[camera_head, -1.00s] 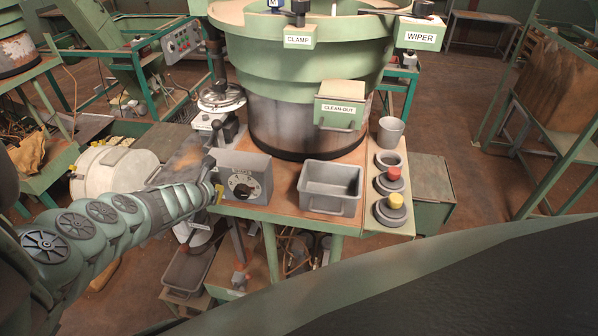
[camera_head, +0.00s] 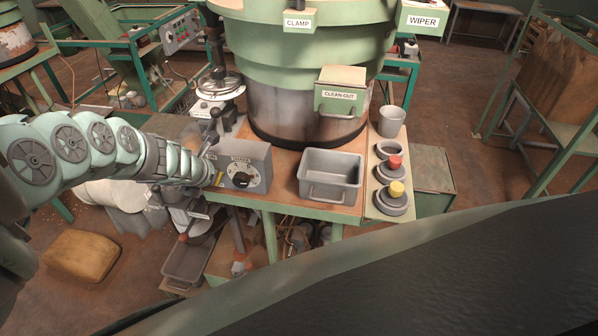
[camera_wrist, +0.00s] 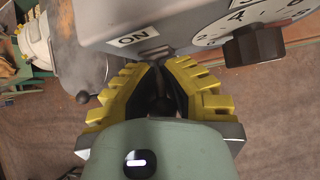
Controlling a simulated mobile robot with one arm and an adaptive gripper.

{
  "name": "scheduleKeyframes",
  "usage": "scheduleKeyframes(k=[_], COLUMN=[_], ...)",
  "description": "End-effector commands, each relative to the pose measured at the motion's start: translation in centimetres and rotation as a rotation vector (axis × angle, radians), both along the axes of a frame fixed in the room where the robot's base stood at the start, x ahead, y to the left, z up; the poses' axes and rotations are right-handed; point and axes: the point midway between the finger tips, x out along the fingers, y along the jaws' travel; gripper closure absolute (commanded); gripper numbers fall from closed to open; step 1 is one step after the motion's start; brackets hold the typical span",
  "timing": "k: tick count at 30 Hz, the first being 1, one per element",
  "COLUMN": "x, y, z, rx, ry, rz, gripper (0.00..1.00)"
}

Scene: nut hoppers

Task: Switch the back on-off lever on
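The grey control box (camera_head: 243,156) with a black dial stands at the table's front left corner. In the wrist view its underside edge carries an ON label (camera_wrist: 137,37) and its black dial knob (camera_wrist: 256,45) is at the right. A lever with a dark ball knob (camera_head: 216,113) stands behind the box's left end in the head view. A dark ball knob (camera_wrist: 82,98) is left of my fingers in the wrist view; I cannot tell if it is the same one. My gripper (camera_wrist: 160,66) has its yellow fingertips nearly together just below the ON label.
A grey bin (camera_head: 331,178) stands right of the box. Red (camera_head: 395,162) and yellow (camera_head: 396,188) buttons and a grey cup (camera_head: 391,121) are at the table's right edge. The large green hopper (camera_head: 300,60) rises behind. A grey tray (camera_head: 190,262) is below.

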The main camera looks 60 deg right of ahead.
Motion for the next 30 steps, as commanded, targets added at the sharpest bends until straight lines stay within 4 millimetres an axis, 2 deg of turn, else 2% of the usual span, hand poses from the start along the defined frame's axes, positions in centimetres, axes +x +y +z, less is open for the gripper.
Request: scheduleKeyframes(k=[10,12,20,30], x=[0.07,0.07,0.03,0.01], y=[0.27,0.25,0.11,0.05], z=[-0.20,-0.19,-0.08,-0.03], rx=[0.007,0.006,0.003,0.002], ry=[0.001,0.001,0.001,0.001], rz=[0.006,0.005,0.002,0.000], gripper=[1.00,0.89,0.62,0.61])
